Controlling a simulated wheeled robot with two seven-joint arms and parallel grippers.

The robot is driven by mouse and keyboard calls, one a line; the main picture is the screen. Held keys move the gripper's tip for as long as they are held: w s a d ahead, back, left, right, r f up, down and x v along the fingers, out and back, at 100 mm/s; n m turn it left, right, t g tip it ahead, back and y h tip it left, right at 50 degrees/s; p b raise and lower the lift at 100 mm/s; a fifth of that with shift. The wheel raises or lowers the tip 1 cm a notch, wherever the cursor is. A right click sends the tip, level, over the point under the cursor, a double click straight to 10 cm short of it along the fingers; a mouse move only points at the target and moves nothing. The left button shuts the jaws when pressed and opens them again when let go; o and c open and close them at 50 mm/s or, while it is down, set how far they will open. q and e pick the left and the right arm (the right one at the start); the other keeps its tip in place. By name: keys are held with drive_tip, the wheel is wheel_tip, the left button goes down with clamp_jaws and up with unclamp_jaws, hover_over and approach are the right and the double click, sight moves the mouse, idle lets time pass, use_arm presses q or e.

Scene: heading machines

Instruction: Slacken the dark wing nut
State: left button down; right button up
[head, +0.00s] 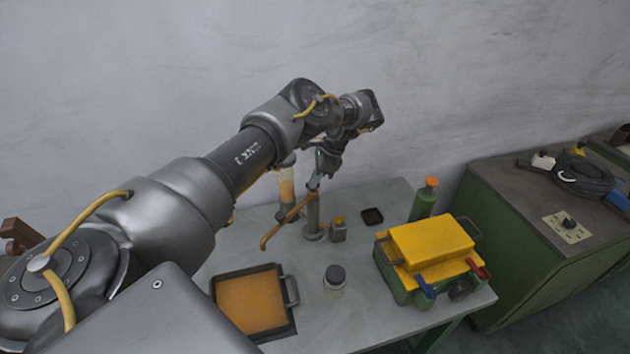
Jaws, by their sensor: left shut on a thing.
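My left gripper (316,183) reaches over the table and points down at the top of a short grey post (313,213) with a round base. Its jaws are shut at the post's top, on what appears to be the dark wing nut. The nut is too small and too covered by the fingers to make out clearly. An orange bent bar (284,224) slants down to the left from beside the post top. My right gripper is not in view.
On the grey table (300,268) are an orange-filled tray (290,291), a dark-lidded jar (334,281), a small yellow-topped container (338,231), a small dark dish (372,216), a green bottle (423,203) and a yellow-and-green box (432,243). A green cabinet (520,260) stands right.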

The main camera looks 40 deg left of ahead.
use_arm(q)
drive_tip(key=shift+s+f+n, duration=0.1)
drive_tip(key=shift+f+n, duration=0.25)
drive_tip(key=shift+n, duration=0.25)
drive_tip(key=shift+h, duration=0.3)
drive_tip(key=c, duration=1.6)
unclamp_jaws()
drive_tip(key=shift+r, duration=0.1)
drive_tip(key=shift+a, duration=0.1)
